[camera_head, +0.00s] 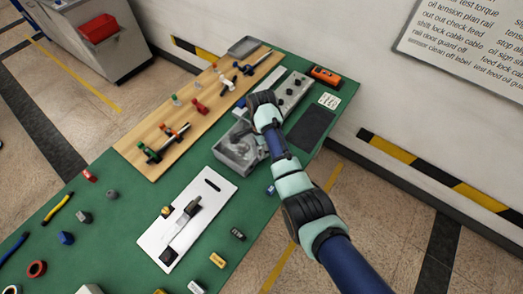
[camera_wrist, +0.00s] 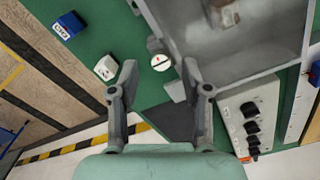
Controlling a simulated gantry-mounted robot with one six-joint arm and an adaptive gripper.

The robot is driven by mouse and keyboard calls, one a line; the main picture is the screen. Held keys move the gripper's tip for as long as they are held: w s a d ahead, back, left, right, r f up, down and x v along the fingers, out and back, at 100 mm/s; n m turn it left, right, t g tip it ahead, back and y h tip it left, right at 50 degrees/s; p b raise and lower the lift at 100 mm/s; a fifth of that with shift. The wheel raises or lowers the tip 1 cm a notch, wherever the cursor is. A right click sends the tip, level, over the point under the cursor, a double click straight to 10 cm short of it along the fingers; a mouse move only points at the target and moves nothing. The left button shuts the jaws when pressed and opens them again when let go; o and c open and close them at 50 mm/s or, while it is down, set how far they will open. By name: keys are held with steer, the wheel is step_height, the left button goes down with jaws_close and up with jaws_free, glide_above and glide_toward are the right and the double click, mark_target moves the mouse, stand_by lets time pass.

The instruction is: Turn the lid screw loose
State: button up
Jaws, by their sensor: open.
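A grey metal box (camera_head: 228,158) stands on the green table in the head view; it fills the top of the wrist view (camera_wrist: 245,65), its hollow inside showing. In the wrist view a small round pale disc (camera_wrist: 160,63) with a dark and red mark lies beside the box's left edge. I cannot tell whether it is the lid screw or whether it is joined to the box. My gripper (camera_wrist: 159,70) is open, its two fingers apart on either side of the disc in the picture, with nothing held.
A blue block (camera_wrist: 70,24) and a white block (camera_wrist: 107,68) lie to the left. A dark mat (camera_head: 311,130) and a wooden board (camera_head: 150,135) with fittings flank the box.

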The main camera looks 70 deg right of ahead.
steer(key=shift+f, duration=0.95)
jaws_close()
